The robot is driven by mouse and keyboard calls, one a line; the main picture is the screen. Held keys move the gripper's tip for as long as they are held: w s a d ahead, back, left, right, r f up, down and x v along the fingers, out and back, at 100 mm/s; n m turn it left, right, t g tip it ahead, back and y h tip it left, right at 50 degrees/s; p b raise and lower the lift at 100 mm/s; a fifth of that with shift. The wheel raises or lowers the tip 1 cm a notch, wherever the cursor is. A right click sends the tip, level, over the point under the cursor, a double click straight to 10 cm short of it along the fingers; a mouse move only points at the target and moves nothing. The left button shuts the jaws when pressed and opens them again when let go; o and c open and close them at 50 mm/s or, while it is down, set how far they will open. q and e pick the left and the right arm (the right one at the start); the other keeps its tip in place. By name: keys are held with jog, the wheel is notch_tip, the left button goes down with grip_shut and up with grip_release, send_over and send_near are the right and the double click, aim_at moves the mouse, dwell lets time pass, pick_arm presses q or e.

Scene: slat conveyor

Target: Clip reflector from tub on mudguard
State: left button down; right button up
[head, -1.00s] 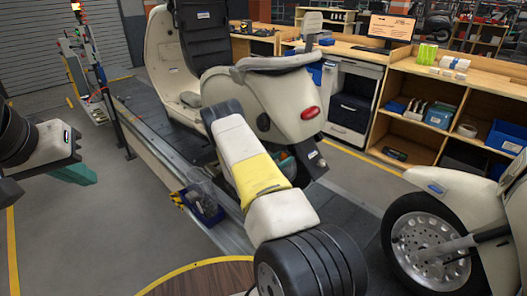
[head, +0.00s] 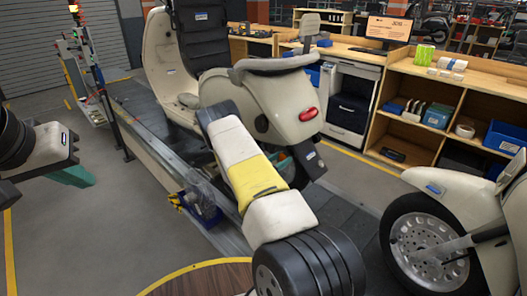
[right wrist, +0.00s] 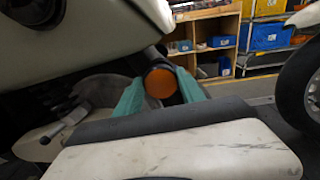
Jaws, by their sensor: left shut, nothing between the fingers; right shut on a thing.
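A round orange reflector (right wrist: 160,83) sits between the teal fingers of my right gripper (right wrist: 161,92), which is shut on it. In the head view my right gripper (head: 284,166) is under the cream scooter's (head: 290,105) tail, mostly hidden by my arm. The black mudguard (head: 309,160) hangs below the tail, close to the gripper. I cannot tell whether the reflector touches it. The blue tub (head: 208,216) is at the conveyor's edge, left of my right arm; its contents are unclear. My left gripper (head: 78,176) is shut and empty over the floor at the left.
The scooter stands on the dark slat conveyor (head: 345,222). A second scooter's wheel (head: 428,243) is at the right. Wooden shelves (head: 425,92) with bins stand behind. A post (head: 115,120) stands by the left conveyor edge. The grey floor around my left gripper is clear.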

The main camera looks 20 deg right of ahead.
jog(key=shift+w+d, duration=0.1)
jog(key=shift+d, duration=0.1)
jog(key=shift+x, duration=1.3)
jog(key=shift+d, duration=0.15)
dwell(0.4)
jog(key=o, duration=1.4)
